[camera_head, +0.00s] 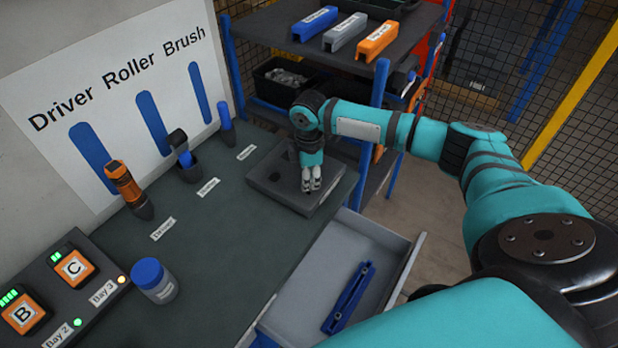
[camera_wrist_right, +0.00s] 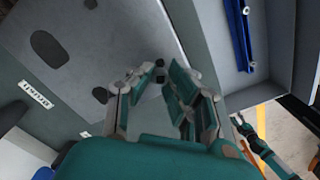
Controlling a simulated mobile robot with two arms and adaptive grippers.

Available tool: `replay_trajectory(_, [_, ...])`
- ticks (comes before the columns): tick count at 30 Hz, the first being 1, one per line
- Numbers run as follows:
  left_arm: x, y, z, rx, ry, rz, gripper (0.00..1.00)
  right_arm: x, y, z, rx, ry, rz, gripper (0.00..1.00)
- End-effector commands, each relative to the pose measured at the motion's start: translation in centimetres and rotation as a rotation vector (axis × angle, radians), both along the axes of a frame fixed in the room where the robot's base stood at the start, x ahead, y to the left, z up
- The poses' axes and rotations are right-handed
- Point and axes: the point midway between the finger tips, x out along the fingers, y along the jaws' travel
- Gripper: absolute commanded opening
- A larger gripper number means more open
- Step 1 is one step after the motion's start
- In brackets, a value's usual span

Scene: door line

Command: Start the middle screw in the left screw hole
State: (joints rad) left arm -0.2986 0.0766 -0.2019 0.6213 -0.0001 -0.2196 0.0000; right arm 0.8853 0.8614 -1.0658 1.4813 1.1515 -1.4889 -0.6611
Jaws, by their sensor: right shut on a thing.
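My right gripper (camera_head: 311,187) is low over the grey plate (camera_head: 319,209) at the far end of the bench. In the right wrist view its fingertips (camera_wrist_right: 160,82) close around a small dark thing (camera_wrist_right: 160,75), which I take as the screw. Whether the screw touches the plate cannot be told. The wrist view shows the plate (camera_wrist_right: 135,35) with several dark recesses or holes. One dark spot lies just beyond the fingertips. Which is the left screw hole is unclear. My left gripper is not seen.
An open drawer (camera_head: 285,309) with a blue bar (camera_head: 349,297) lies nearer. An orange driver (camera_head: 125,184) and two blue-handled tools stand along the wall. A blue-lidded jar (camera_head: 154,281) is at the front. A shelf (camera_head: 345,53) with coloured blocks rises behind my arm.

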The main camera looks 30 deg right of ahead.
Motion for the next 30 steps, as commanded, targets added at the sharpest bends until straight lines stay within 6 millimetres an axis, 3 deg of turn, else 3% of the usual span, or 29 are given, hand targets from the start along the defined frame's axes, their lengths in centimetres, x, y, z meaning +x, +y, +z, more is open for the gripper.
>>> replay_trajectory(30, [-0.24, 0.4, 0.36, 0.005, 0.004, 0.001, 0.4, 0.0, -0.01, -0.92, 0.0, 0.0, 0.0, 0.0])
